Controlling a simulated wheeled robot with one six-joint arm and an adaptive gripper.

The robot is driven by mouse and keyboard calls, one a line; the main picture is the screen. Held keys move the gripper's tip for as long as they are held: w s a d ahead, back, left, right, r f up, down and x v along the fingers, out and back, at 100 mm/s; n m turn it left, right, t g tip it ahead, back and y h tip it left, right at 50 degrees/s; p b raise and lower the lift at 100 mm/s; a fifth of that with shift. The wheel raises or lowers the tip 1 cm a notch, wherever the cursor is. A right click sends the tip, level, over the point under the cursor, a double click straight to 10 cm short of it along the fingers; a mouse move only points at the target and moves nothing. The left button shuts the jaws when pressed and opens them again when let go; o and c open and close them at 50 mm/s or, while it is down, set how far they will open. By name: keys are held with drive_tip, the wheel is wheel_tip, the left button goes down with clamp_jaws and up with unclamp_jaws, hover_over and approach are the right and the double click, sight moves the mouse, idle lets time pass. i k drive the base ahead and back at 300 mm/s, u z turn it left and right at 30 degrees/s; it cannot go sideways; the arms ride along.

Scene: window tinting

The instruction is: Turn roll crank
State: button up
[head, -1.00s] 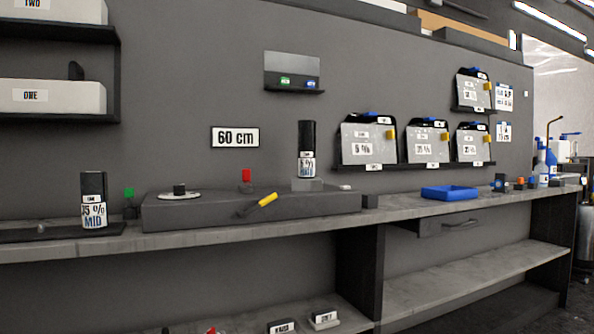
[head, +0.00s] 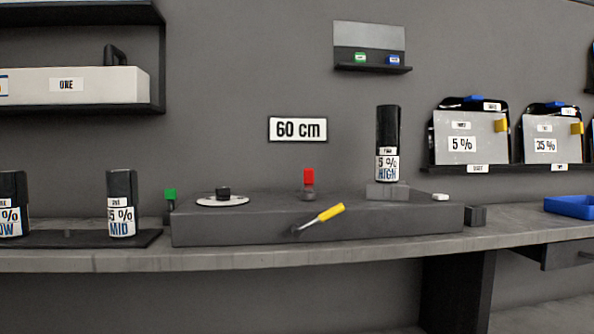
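The roll crank (head: 322,218) sticks out from the front face of a long dark grey box (head: 400,219) on the bench. Its yellow handle (head: 331,212) points up and to the right. A black film roll labelled 5 % HIGH (head: 387,140) stands upright on a small grey block at the box's right part. A red-topped post (head: 308,183) and a white disc with a black knob (head: 222,198) are also on the box. My gripper is not in view.
Rolls marked MID (head: 121,205) and LOW (head: 12,205) stand on a dark tray at left, near a green-topped post (head: 169,200). A blue tray (head: 570,206) is at far right. A 60 cm sign (head: 297,129) hangs above. The bench's front strip (head: 250,259) is clear.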

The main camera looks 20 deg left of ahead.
sight(308, 194)
drive_tip(key=u, duration=0.65)
drive_tip(key=i, duration=0.7)
drive_tip(key=u, duration=0.75)
